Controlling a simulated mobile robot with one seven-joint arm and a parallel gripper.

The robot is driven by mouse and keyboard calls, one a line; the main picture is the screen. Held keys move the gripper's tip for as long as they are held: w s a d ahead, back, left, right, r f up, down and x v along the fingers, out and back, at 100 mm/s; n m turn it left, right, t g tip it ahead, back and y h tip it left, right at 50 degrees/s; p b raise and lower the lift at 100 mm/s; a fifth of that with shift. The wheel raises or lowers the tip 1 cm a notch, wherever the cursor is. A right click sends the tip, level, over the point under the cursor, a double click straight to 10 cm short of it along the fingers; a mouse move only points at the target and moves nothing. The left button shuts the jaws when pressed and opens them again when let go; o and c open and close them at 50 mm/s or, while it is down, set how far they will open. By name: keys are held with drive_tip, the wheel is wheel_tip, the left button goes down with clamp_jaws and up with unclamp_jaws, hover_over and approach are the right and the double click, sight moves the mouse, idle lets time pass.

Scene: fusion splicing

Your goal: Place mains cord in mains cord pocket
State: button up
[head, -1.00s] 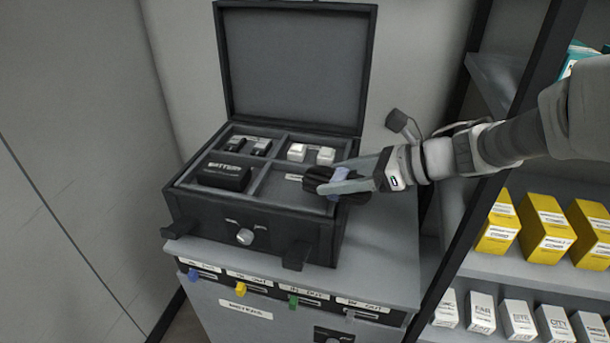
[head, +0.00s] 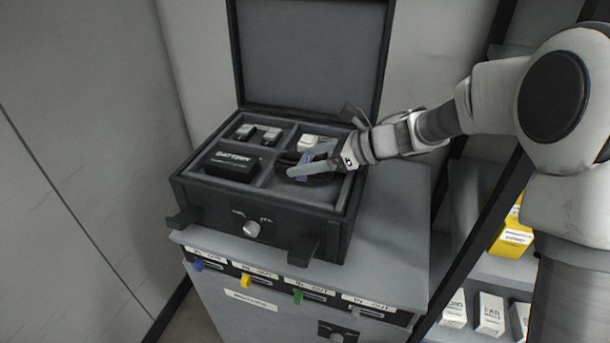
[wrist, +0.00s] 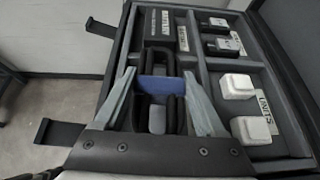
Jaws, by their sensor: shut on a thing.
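The mains cord (head: 322,181) is a black coil with a blue band; it also shows in the wrist view (wrist: 174,112). My gripper (head: 299,169) is shut on it at the blue band, and in the wrist view the two fingers (wrist: 158,78) stand on either side of the band. The coil is in the front right compartment, the mains cord pocket (head: 310,199), of the open black case (head: 200,199). It looks low between the walls, but I cannot tell whether it touches the floor. My fingers hide part of the coil and pocket.
A black battery (head: 232,166) fills the front left compartment. Small dark items (head: 258,133) lie behind it, and white blocks (wrist: 236,86) lie in the back right compartment. The raised lid (head: 312,60) stands behind. A shelf with yellow boxes (head: 512,240) is at the right.

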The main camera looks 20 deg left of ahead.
sight(305, 187)
drive_tip(key=shift+w+a+f, duration=0.1)
drive_tip(key=shift+a, duration=0.1)
drive_tip(key=shift+f+b, duration=0.3)
drive_tip(key=shift+f, duration=1.65)
drive_tip(key=shift+f, duration=0.15)
drive_tip(key=o, duration=1.5)
drive_tip(key=shift+o, duration=0.2)
drive_tip(key=shift+d+r, duration=0.25)
drive_tip(key=shift+r, duration=0.05)
drive_tip(key=v, duration=1.1)
drive_tip(key=shift+d+p, duration=0.25)
drive_tip(key=shift+p, duration=0.2)
